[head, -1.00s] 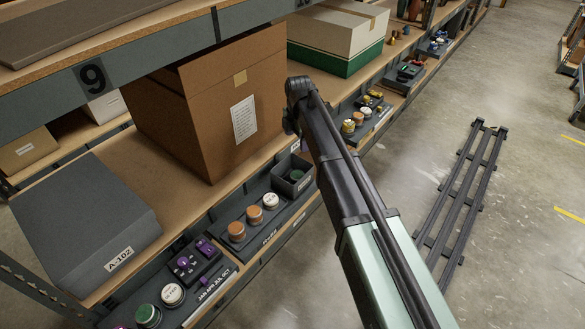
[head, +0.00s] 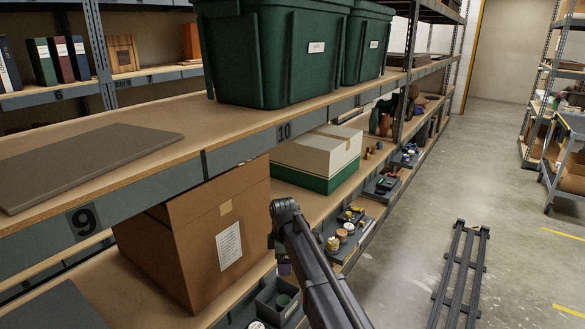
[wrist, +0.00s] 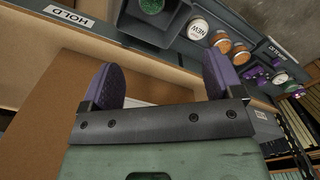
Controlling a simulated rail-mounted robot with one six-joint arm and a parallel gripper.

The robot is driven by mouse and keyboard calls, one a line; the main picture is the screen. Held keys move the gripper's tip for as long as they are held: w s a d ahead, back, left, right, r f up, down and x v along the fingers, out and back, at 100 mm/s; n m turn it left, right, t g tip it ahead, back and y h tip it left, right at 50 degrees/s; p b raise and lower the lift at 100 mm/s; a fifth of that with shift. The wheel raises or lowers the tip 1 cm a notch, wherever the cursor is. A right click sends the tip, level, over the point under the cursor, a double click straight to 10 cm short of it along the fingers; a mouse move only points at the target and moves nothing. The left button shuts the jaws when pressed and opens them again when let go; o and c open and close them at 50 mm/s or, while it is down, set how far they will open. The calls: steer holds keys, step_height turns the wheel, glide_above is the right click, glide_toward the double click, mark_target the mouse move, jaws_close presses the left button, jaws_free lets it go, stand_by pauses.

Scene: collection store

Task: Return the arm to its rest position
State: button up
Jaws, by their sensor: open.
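My gripper (wrist: 160,78) shows in the wrist view with its two purple fingers spread wide apart and nothing between them. In the head view my arm (head: 305,265) reaches up from the bottom edge, in front of the lower shelf. Its dark upper joint is beside the large brown cardboard box (head: 205,240). The gripper itself is mostly hidden behind the arm there. In the wrist view the fingers are in front of a brown surface and a shelf edge with a HOLD label (wrist: 68,16).
The wrist view shows a white-topped jar (wrist: 197,29), a copper-lidded jar (wrist: 240,53) and a green-topped jar (wrist: 152,5) close by. Green bins (head: 270,50) stand on the upper shelf. A dark rail frame (head: 462,275) lies on the floor; the aisle (head: 450,165) is otherwise open.

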steer(key=s+d+r+m+p, duration=0.1)
steer(key=s+d+m, duration=0.8)
steer(key=s, duration=0.3)
steer(key=s+d+r+m+p, duration=0.2)
steer(key=s+d+m, duration=0.7)
steer(key=s+d, duration=0.2)
steer(key=shift+s+d+r+m, duration=0.2)
steer(key=shift+s+m, duration=0.1)
steer(key=shift+s, duration=0.95)
